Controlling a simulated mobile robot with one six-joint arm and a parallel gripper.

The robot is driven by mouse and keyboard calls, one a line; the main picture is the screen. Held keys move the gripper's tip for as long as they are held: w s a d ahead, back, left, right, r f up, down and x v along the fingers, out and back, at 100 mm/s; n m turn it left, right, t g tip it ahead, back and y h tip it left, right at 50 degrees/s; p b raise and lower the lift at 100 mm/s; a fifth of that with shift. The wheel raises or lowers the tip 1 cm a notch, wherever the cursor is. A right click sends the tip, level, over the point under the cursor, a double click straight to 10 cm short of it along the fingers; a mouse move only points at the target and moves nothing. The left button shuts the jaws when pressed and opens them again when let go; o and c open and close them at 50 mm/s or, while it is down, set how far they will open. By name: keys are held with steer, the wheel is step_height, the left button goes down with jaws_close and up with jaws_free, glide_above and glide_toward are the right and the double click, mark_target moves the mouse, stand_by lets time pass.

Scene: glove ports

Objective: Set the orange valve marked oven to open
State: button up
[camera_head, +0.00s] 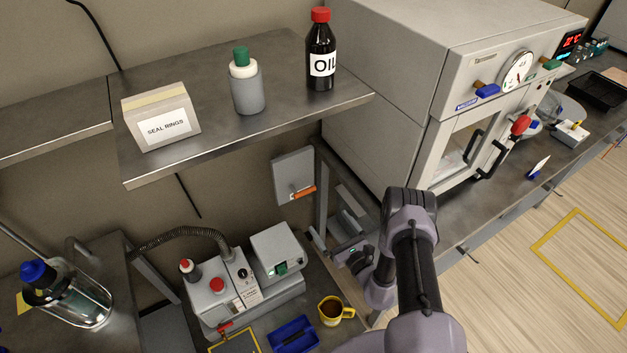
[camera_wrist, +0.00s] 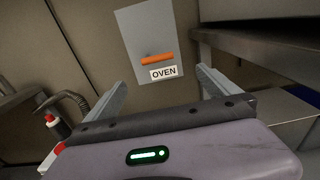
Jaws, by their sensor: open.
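The orange valve handle (camera_wrist: 157,59) is on a grey wall plate in the wrist view, above a white label reading OVEN (camera_wrist: 163,73). The handle lies crosswise, parallel to the label. In the head view the orange handle (camera_head: 303,193) shows at the lower right of its grey plate (camera_head: 292,170), below the shelf. My gripper (camera_wrist: 161,80) is open and empty, its two grey fingers pointing toward the plate. The handle appears between the fingers in the picture, farther off, and nothing touches it. In the head view my arm partly hides the gripper.
A metal shelf (camera_head: 225,125) above holds a seal rings box (camera_head: 161,117), a green-capped bottle (camera_head: 246,84) and an oil bottle (camera_head: 320,60). A vacuum oven (camera_head: 440,85) stands right of the plate. A pump (camera_head: 230,290) and a yellow mug (camera_head: 331,310) sit below.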

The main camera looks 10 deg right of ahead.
mark_target(305, 190)
steer(key=b+x, duration=0.1)
steer(key=x, duration=0.4)
steer(key=b+x, duration=0.2)
steer(key=x, duration=0.3)
steer(key=b+x, duration=0.1)
steer(key=x, duration=0.5)
steer(key=shift+a+b, duration=0.3)
